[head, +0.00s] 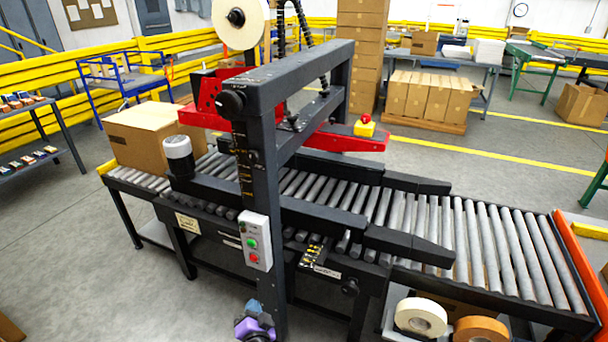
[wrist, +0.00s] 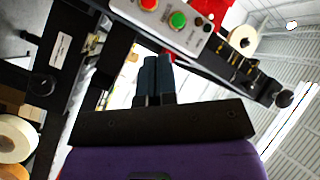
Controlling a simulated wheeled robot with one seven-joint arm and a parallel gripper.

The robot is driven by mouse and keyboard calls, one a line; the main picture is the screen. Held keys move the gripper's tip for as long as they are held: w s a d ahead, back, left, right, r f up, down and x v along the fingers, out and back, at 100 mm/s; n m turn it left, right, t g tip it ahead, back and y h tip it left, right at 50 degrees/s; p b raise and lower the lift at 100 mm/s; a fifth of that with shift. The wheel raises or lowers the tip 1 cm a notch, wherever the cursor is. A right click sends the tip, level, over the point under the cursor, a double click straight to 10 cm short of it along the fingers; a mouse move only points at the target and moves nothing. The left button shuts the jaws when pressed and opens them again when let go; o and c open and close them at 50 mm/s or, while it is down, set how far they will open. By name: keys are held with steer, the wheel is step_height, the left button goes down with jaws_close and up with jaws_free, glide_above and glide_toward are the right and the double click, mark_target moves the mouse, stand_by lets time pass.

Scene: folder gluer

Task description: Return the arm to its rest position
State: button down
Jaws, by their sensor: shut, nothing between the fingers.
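My gripper (head: 257,305) shows at the bottom centre of the head view, with a purple body and blue-grey fingers, low in front of the machine's upright post. In the wrist view, my gripper's two dark fingers (wrist: 155,76) stand side by side, closed together with nothing between them. They point toward the grey control box (wrist: 180,28) with green and red buttons, and appear apart from it. In the head view, the control box (head: 254,240) is on the machine's front post, above my gripper. The rest of my arm is out of the head view.
The case sealer frame (head: 262,120) stands over a roller conveyor (head: 480,235). A cardboard box (head: 145,135) sits on the conveyor's left end. Tape rolls (head: 421,317) rest on a shelf at lower right. The floor (head: 100,270) at lower left is mostly clear.

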steer(key=w+d+r+m+g+h, duration=0.1)
steer(key=w+d+r+m+h, duration=0.4)
steer(key=r+m, duration=0.4)
steer(key=w+d+r+m+g+h, duration=0.1)
steer(key=w+d+r+m+h, duration=0.4)
steer(key=r+m, duration=0.4)
steer(key=s+d+r+m+g+h, duration=0.3)
steer(key=d+r+m+g, duration=0.6)
steer(key=d+r+m, duration=0.9)
steer(key=s+d+r+m+g+y, duration=0.2)
steer(key=s+d+r+m, duration=0.35)
steer(key=d+m, duration=0.2)
steer(key=s+d+r+m+g+y, duration=0.1)
steer(key=s+d+r+m+y, duration=0.1)
steer(key=s+d+r+m, duration=0.35)
steer(key=s+d+r+m+t+y, duration=0.3)
steer(key=s+r+m+y, duration=0.2)
steer(key=s+m, duration=0.9)
steer(key=shift+s+r+m, duration=0.15)
steer(key=shift+r+m, duration=0.85)
steer(key=shift+r, duration=0.65)
